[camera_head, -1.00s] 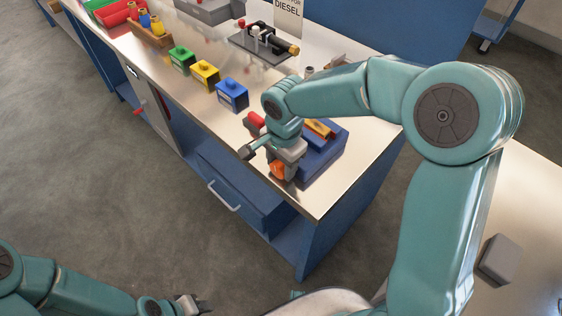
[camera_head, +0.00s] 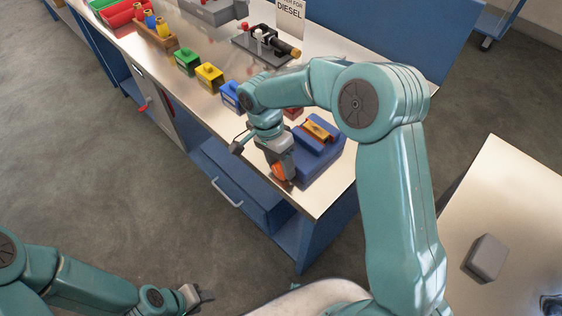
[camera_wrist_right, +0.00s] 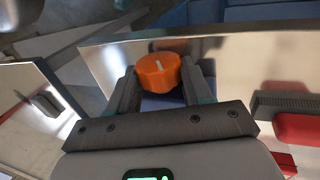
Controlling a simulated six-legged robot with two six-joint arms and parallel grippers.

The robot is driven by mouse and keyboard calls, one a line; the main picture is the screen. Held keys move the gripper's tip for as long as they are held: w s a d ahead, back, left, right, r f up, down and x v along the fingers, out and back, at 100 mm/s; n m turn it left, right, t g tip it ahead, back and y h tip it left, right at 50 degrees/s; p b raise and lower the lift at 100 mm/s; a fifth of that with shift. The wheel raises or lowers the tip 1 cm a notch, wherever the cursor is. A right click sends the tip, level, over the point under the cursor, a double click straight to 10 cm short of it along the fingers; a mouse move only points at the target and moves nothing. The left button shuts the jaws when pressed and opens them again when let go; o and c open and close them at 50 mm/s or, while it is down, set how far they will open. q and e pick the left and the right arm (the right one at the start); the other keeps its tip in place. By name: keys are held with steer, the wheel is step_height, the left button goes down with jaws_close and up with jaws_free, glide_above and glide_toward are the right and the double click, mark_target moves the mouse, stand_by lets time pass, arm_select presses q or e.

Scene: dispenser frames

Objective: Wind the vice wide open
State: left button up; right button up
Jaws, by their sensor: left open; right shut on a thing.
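The blue vice (camera_head: 322,163) stands at the bench's near right corner, with a yellow-orange piece (camera_head: 318,130) on top. Its orange knob (camera_head: 279,172) faces the front edge. My right gripper (camera_head: 283,180) points down at the vice's front and is shut on the knob. In the right wrist view the orange knob (camera_wrist_right: 158,74) sits between the two fingers (camera_wrist_right: 161,86), with a white line on its face. The jaw gap is partly hidden in the head view. My left gripper (camera_head: 203,296) is open and empty, low over the floor, away from the bench.
Blue (camera_head: 231,95), yellow (camera_head: 209,77) and green (camera_head: 187,61) boxes stand in a row left of the vice. A black fixture (camera_head: 265,45) lies behind. A grey block (camera_head: 486,258) is on the right table. An open blue drawer (camera_head: 240,190) juts out below the bench.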

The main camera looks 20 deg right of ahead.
steer(key=o, duration=1)
steer(key=shift+r, duration=0.15)
steer(key=shift+o, duration=0.2)
steer(key=v, duration=1.6)
steer(key=shift+r, duration=0.2)
steer(key=shift+a, duration=0.1)
